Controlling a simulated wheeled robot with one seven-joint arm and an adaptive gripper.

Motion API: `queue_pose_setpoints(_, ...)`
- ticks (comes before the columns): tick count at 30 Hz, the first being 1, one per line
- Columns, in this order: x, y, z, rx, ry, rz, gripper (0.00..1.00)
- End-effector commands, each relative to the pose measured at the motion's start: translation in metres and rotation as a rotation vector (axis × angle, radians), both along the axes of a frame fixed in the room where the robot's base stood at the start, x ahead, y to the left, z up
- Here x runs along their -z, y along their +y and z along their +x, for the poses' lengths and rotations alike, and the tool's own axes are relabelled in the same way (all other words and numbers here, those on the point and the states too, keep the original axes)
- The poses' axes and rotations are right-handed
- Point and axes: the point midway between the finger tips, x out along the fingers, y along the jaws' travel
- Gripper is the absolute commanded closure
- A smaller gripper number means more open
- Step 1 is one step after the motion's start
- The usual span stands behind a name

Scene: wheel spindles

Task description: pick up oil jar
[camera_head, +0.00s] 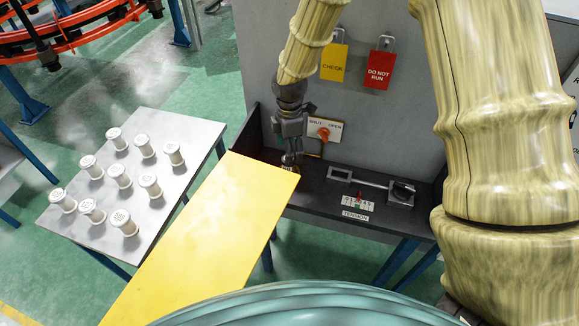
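My gripper (291,158) points down over the left part of a dark shelf (318,180), close to the far corner of a yellow panel. Its fingers are small and dark, and I cannot tell whether they are open or shut. A small brownish patch shows at the fingertips, partly hidden by the panel's edge. I cannot tell whether it is the oil jar or whether the fingers touch it. No oil jar can be clearly made out elsewhere.
The yellow panel (205,240) covers part of the shelf. A grey table (185,125) with several white spools stands left. A tension device (400,193) sits on the shelf's right.

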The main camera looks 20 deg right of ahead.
Motion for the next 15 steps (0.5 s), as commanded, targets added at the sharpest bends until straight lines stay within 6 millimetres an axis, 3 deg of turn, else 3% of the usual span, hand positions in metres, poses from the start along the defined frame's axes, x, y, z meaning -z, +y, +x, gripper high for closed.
queue_pose_setpoints(5, 0.007, 0.001, 0.0, 0.0, 0.002, -0.001, 0.33)
queue_pose_setpoints(15, 0.038, 0.001, 0.0, 0.0, 0.001, -0.001, 0.33)
